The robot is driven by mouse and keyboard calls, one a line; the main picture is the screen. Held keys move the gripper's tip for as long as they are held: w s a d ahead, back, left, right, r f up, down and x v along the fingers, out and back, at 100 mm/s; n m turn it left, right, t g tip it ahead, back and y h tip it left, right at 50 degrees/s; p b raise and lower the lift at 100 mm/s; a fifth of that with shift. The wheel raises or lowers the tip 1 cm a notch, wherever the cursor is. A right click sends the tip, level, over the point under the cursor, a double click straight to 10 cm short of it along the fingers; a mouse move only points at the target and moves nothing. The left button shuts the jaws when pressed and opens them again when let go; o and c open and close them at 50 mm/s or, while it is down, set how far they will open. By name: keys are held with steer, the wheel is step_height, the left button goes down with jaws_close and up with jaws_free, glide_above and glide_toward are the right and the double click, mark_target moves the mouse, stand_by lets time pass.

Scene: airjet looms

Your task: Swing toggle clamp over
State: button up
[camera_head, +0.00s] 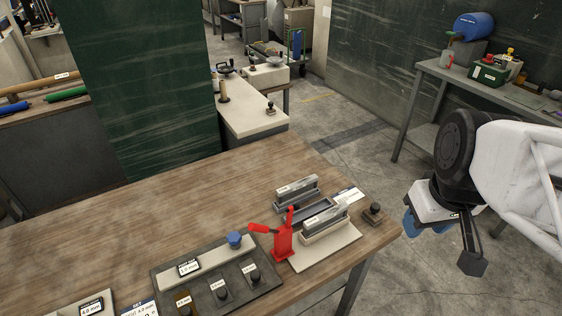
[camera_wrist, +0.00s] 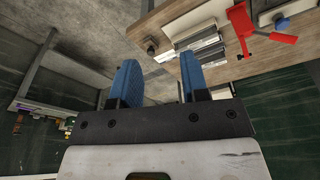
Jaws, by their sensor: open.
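The red toggle clamp (camera_head: 282,245) stands on the wooden table near its right corner. One red lever points left, and a shorter red part rises upright beside it. The clamp is at the left edge of a pale plate (camera_head: 335,250) that carries grey labelled blocks. In the wrist view the clamp (camera_wrist: 241,22) appears at the upper right. My gripper (camera_head: 412,223) is beyond the table's right edge, well apart from the clamp and partly hidden by its own body. In the wrist view its two blue fingers (camera_wrist: 158,62) are spread with nothing between them.
A dark panel with black knobs and a blue knob (camera_head: 235,239) lies left of the clamp. A small dark knob block (camera_head: 373,212) sits at the table's right corner. A side bench (camera_head: 485,85) stands at the upper right.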

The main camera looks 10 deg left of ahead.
steer(key=w+a+f+n+g+y, duration=0.15)
steer(key=w+a+n, duration=0.35)
steer(key=a+n, duration=0.7)
steer(key=n+g, duration=0.3)
steer(key=n, duration=0.8)
glide_toward(253, 224)
steer(key=shift+s+a+f, duration=0.2)
steer(key=shift+f, duration=0.2)
steer(key=shift+f, duration=0.2)
steer(key=shift+x, duration=4.15)
steer(key=shift+w+f, duration=0.1)
steer(key=shift+f, duration=0.05)
steer(key=shift+c, duration=0.4)
steer(key=c, duration=0.6)
